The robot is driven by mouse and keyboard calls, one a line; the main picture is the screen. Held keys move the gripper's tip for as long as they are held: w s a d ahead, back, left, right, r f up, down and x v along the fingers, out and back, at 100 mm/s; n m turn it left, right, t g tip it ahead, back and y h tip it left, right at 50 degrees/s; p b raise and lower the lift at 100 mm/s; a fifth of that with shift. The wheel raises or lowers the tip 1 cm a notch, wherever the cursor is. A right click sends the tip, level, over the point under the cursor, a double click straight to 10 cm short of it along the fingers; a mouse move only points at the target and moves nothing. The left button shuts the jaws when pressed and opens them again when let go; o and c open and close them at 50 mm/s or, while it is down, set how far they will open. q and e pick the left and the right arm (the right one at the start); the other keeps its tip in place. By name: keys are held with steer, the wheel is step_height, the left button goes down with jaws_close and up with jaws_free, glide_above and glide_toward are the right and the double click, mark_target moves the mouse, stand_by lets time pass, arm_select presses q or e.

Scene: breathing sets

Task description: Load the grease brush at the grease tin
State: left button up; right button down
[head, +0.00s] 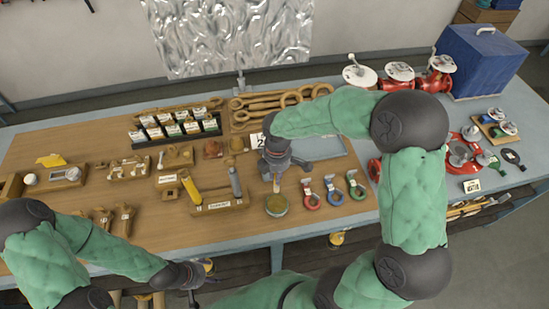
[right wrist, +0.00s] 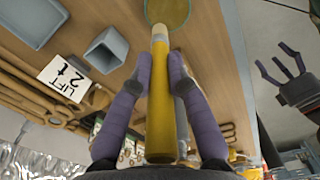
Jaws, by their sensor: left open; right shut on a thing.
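The grease tin (head: 277,207) is a round, low tin with yellowish grease, near the table's front edge. It also shows at the top of the right wrist view (right wrist: 168,9). My right gripper (head: 276,165) is above the tin and shut on the grease brush. The brush (right wrist: 160,95) has a yellow handle between the purple fingers, and its pale end points at the tin. In the head view the brush (head: 276,184) hangs down over the tin; I cannot tell whether it touches the grease. My left gripper (head: 203,273) is open and empty in front of the table; the right wrist view shows it too (right wrist: 288,80).
A wooden rack with a grey holder (head: 235,183) and a yellow tool (head: 191,188) stands left of the tin. Red, green and blue shackles (head: 332,190) lie to its right. Large wrenches (head: 282,100) and a grey tray (head: 325,147) lie behind.

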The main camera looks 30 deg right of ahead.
step_height(320, 180, down, 6)
steer(key=s+b, duration=0.1)
steer(key=b, duration=0.3)
steer(key=shift+s+a, duration=0.2)
steer(key=shift+a, duration=0.05)
steer(key=shift+s+f+b, duration=0.1)
steer(key=shift+f+b, duration=0.4)
steer(key=shift+f, duration=0.1)
stand_by(2.2)
step_height(320, 180, up, 7)
steer(key=p, duration=0.5)
steer(key=shift+p, duration=0.3)
stand_by(1.0)
